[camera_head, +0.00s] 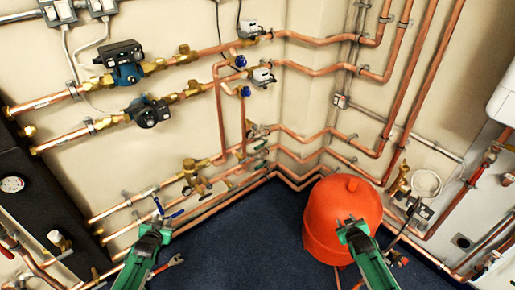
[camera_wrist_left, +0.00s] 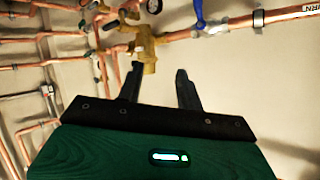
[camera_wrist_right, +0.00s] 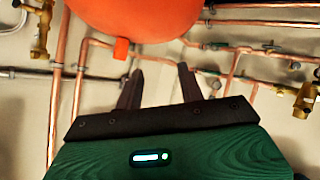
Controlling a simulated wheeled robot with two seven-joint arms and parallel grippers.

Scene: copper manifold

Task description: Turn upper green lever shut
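Two small green levers sit on the copper pipes near the wall corner in the head view: the upper green lever (camera_head: 261,145) and the lower green lever (camera_head: 261,164). Small greenish parts also show at the right of the right wrist view, but I cannot tell which lever is which. My left gripper (camera_head: 157,221) is open and empty, to the lower left of both levers; its fingers (camera_wrist_left: 160,88) show apart in its wrist view. My right gripper (camera_head: 350,223) is open and empty, in front of the red tank; its fingers (camera_wrist_right: 160,84) are apart. Neither gripper touches a lever.
A red tank (camera_head: 335,212) stands on the dark blue floor (camera_head: 230,240) right of the levers. A blue lever (camera_head: 158,205) and a brass valve (camera_head: 190,170) are on pipes near my left gripper. A red-handled tool (camera_head: 168,266) lies on the floor. Pumps (camera_head: 124,66) hang upper left.

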